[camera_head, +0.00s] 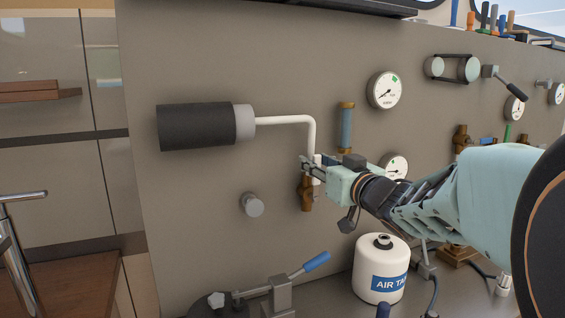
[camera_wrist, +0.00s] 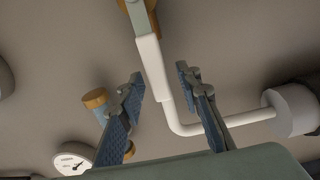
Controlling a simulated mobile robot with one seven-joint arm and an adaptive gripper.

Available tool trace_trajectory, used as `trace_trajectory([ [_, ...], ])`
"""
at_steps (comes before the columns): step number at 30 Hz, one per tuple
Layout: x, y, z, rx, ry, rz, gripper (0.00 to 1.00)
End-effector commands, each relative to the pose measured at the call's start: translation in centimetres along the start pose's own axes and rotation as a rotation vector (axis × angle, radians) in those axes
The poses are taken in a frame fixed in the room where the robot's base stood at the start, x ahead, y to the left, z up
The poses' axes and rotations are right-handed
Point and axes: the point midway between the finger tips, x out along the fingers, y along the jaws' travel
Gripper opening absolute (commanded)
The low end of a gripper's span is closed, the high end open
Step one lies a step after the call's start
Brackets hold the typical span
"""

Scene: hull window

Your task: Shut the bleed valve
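A brass valve (camera_head: 306,195) sits on the grey panel at the foot of a white bent pipe (camera_head: 290,119); I take it to be the bleed valve. In the wrist view its brass body (camera_wrist: 151,6) shows at the top edge. A flat pale lever with a white grip (camera_wrist: 152,65) runs from it, roughly in line with the pipe. My gripper (camera_head: 309,164) is at the lever, just above the valve body. In the wrist view my gripper (camera_wrist: 160,75) is open, its blue-padded fingers on either side of the grip with gaps. Contact is not visible.
The pipe leads left to a black and grey cylinder (camera_head: 195,126). A blue and brass fitting (camera_head: 346,126) and gauges (camera_head: 385,90) are close by on the right. Below stand a white air tank (camera_head: 381,268) and a blue-handled lever (camera_head: 316,262). A grey knob (camera_head: 252,204) sits lower left.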

Motion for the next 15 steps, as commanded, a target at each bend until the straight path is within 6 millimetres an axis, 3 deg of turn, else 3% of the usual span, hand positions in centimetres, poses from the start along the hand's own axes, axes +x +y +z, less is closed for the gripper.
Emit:
trace_trajectory([
  [1, 0.0, 0.0, 0.0, 0.0, 0.0, 0.0, 0.26],
  [8, 0.01, -0.01, 0.0, 0.0, 0.0, 0.0, 0.01],
  [15, 0.02, -0.01, -0.01, 0.0, 0.0, 0.0, 0.0],
])
